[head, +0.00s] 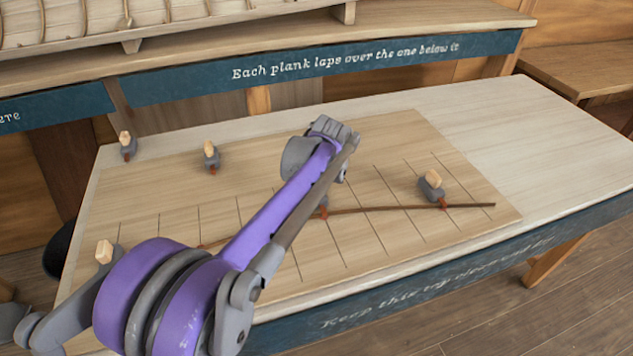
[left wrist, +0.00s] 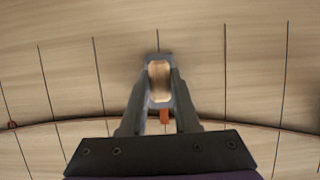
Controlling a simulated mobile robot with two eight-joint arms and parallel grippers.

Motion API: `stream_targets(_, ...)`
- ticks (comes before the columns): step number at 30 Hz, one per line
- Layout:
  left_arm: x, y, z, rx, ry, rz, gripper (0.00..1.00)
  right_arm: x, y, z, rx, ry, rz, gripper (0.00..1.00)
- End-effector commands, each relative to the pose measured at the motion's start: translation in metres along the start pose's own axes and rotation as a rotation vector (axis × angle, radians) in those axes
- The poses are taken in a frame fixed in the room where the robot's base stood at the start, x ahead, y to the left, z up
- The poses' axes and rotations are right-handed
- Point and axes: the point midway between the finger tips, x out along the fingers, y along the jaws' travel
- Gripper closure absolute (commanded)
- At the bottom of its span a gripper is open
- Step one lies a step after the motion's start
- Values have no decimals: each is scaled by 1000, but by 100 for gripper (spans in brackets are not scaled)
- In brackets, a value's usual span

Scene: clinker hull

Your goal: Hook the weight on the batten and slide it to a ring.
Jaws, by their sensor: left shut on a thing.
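The batten (head: 385,208) is a thin brown strip curving across the lined board; it also shows in the left wrist view (left wrist: 70,124). My left gripper (left wrist: 159,85) is shut on a grey weight with a wooden knob (left wrist: 159,80). The weight's orange-red hook (left wrist: 165,116) points at the batten line; whether it is around the batten is unclear. In the head view my arm hides most of this weight, and its red hook (head: 323,212) shows at the batten. Another weight (head: 432,187) sits near the batten's right end, its hook at the strip. A small reddish ring-like mark (left wrist: 12,125) lies at the batten's left.
Two weights stand at the board's back left, one (head: 210,156) on the board and one (head: 128,147) near the corner. Another knob (head: 104,252) shows at front left beside my arm. The pale tabletop (head: 510,125) at right is clear. A shelf with a hull stands behind.

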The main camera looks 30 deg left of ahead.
Motion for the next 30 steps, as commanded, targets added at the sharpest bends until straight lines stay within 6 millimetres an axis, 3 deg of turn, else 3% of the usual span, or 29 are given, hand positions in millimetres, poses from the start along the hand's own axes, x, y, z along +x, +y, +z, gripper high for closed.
stream_targets(27, 2, 0, 0, 0, -1, 0, 100, 2, 0, 2, 0, -2, 0, 13)
stream_targets(28, 2, 0, 0, 0, -1, 0, 68, 2, 0, 2, 0, -2, 0, 13)
stream_targets(30, 2, 0, 0, 0, -1, 0, 56, 2, 0, 2, 0, -2, 0, 13)
